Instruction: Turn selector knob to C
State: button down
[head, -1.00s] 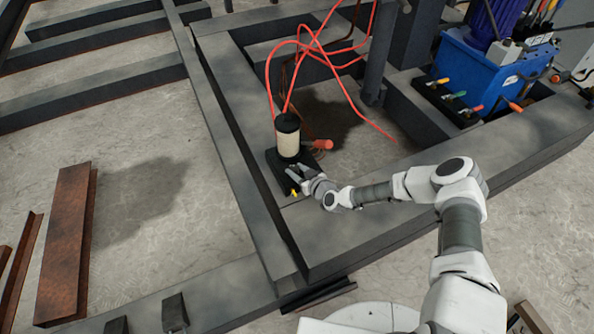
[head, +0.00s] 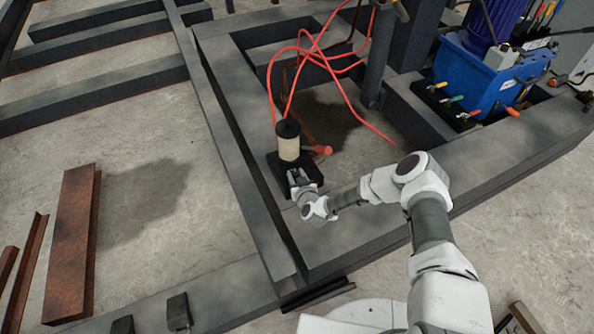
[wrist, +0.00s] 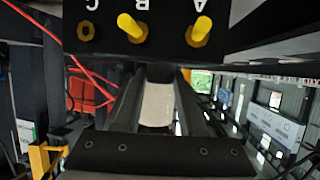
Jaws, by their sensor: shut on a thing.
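The black selector box (head: 311,184) sits at the foot of a cream cylinder with a dark top (head: 289,148). In the wrist view the box face (wrist: 160,45) fills the top edge, its letters A, B, C upside down. My gripper (head: 297,178), in the wrist view (wrist: 155,72), is shut on the selector knob at the box edge. The knob is mostly hidden, so its pointing direction cannot be told.
An orange-red handle (head: 322,150) sticks out right of the cylinder. Red hoses (head: 300,50) rise behind it. Dark steel beams (head: 225,130) frame the spot. A blue pump unit (head: 490,75) with several coloured levers stands at the back right. Rusty steel (head: 66,240) lies on the left floor.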

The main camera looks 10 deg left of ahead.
jog(key=m+h, duration=0.1)
jog(key=m+t+h, duration=0.1)
jog(key=m+h, duration=0.2)
jog(key=h, duration=0.1)
jog(key=shift+s+a+m+t, duration=0.1)
jog(key=shift+a+m+t, duration=0.2)
jog(key=shift+a, duration=0.1)
jog(key=shift+a+m+h+b, duration=0.1)
jog(key=shift+m+h+b, duration=0.8)
jog(key=shift+m+h, duration=1.2)
jog(key=shift+h, duration=0.4)
jog(key=shift+c, duration=2.4)
grip_release()
